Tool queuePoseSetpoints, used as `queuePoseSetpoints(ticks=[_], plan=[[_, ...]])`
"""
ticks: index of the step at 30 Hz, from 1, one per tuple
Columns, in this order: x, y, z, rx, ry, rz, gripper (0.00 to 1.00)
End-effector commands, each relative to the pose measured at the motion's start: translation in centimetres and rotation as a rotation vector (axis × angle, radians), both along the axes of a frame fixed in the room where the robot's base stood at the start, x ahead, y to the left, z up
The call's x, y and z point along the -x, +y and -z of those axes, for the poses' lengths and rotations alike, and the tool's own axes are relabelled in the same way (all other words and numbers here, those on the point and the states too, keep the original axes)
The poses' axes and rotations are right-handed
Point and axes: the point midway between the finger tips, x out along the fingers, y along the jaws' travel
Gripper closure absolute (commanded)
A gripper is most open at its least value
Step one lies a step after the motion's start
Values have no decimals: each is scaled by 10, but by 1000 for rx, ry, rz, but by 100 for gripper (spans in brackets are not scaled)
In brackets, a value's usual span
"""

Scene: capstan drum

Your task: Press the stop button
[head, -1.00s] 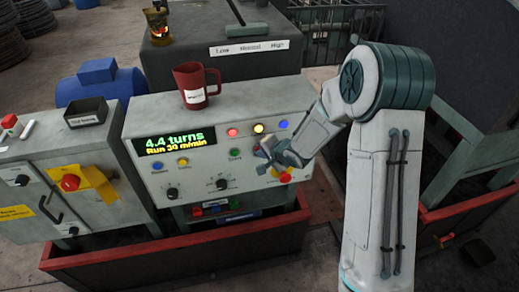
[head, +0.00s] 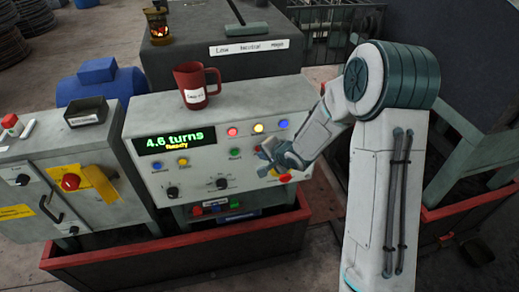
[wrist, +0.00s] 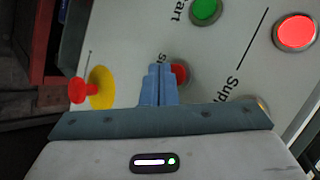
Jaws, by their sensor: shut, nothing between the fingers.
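The red stop button (wrist: 181,73) is partly hidden behind my fingertips in the wrist view. Its label is mostly covered; only an "S" shows clearly. My gripper (wrist: 163,70) is shut and empty, its blue fingertips overlapping the button's edge. I cannot tell whether they touch it. The display (head: 175,139) reads "4.6 turns" and "Ready".
A red mushroom button on a yellow base (wrist: 102,88) is close to my fingers. A lit red lamp (wrist: 297,32) is on the panel. A red mug (head: 190,84) stands on the panel's top. A small black tray (head: 86,111) sits on the left cabinet.

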Motion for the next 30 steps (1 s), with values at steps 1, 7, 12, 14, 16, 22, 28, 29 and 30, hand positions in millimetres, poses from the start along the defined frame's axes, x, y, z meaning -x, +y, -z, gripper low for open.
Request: queuePoseSetpoints(ticks=[1, 7, 12, 14, 16, 22, 28, 29, 30], plan=[[2, 0, 0, 0, 0, 0, 100], [2, 0, 0, 0, -1, -1, 100], [5, -1, 0, 0, -1, -1, 100], [10, -2, 0, 0, -1, -1, 100], [17, -4, 0, -2, -1, -1, 100], [36, -10, 0, -1, 0, 0, 100], [49, -14, 0, 0, -1, -1, 100], [50, -14, 0, 0, -1, -1, 100], [50, -14, 0, -1, -2, -1, 100]])
